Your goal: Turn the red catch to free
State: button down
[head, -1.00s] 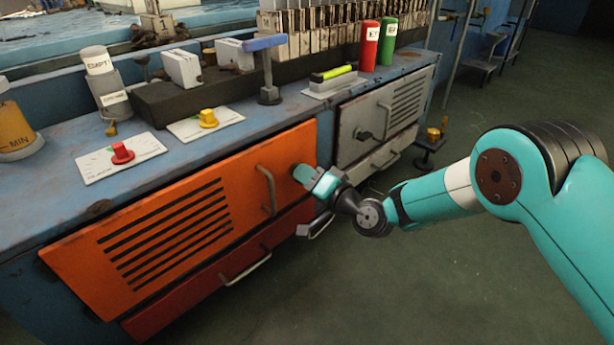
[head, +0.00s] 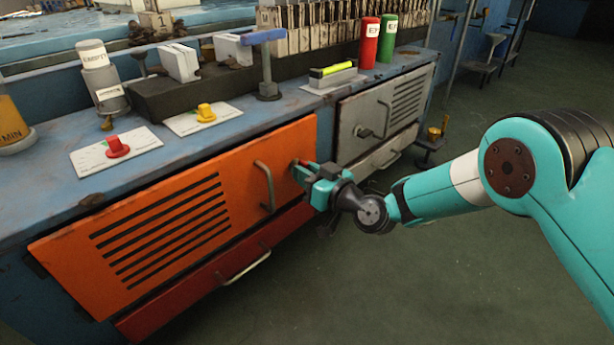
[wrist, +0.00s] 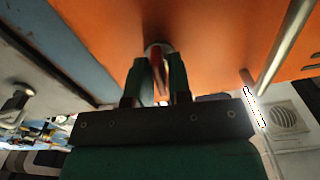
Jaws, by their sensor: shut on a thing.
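The red catch (wrist: 156,64) is a small lever on a round pale mount at the right edge of the orange door. In the wrist view it stands between the fingers of my gripper (wrist: 155,72), which is shut on it. In the head view, a bit of red shows at the fingertips of my gripper (head: 302,171), beside the orange door (head: 235,190). The fingers hide most of the catch in the head view, and its exact angle is hard to tell.
The orange door's bar handle (head: 264,186) is just left of my gripper. The grey door (head: 352,118) with its own knob is to the right. The floor in front is clear.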

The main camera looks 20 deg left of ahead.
jog(key=shift+r+n, duration=0.15)
jog(key=shift+n, duration=0.35)
jog(key=c, duration=1.2)
grip_release()
